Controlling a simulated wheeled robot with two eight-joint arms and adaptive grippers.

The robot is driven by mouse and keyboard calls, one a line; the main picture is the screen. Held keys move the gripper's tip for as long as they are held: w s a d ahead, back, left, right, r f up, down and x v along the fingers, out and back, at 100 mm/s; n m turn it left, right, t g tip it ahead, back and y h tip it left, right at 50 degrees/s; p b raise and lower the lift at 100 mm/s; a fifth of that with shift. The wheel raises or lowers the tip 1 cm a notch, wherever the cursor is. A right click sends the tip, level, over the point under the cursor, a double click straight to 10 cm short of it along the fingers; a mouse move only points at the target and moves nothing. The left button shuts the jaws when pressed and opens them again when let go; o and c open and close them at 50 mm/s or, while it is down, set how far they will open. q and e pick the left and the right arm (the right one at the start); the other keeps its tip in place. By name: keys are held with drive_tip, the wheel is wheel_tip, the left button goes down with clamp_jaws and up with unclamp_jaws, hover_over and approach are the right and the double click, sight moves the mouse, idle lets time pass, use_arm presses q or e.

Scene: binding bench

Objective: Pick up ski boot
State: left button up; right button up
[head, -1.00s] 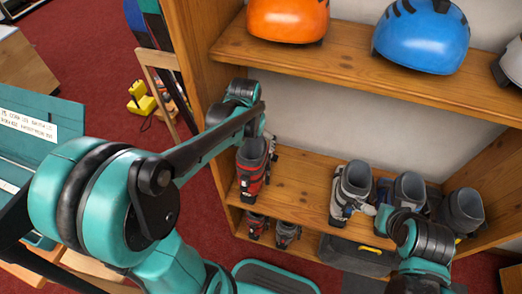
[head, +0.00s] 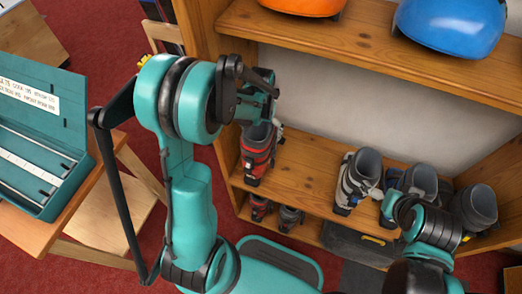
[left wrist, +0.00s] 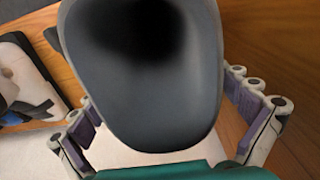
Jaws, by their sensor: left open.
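A red and black ski boot (head: 258,150) with a grey liner stands upright at the left end of the middle wooden shelf. My left gripper (head: 262,108) is over its top in the head view and hides part of the cuff. In the left wrist view the boot's grey open top (left wrist: 145,75) fills the middle. The left gripper's fingers (left wrist: 160,95) are open, one on each side of the boot, with no clear grip on it. My right arm is at the lower right by the other boots; its fingers cannot be made out.
A white-grey boot (head: 358,178), a blue-grey boot (head: 418,182) and a dark grey boot (head: 474,208) stand farther right on the shelf. Smaller boots (head: 290,217) are below. An orange helmet (head: 305,5) and a blue helmet (head: 450,25) sit above. A teal case (head: 45,150) is left.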

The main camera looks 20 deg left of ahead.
use_arm(q)
drive_tip(key=c, duration=1.7)
drive_tip(key=shift+r, duration=0.1)
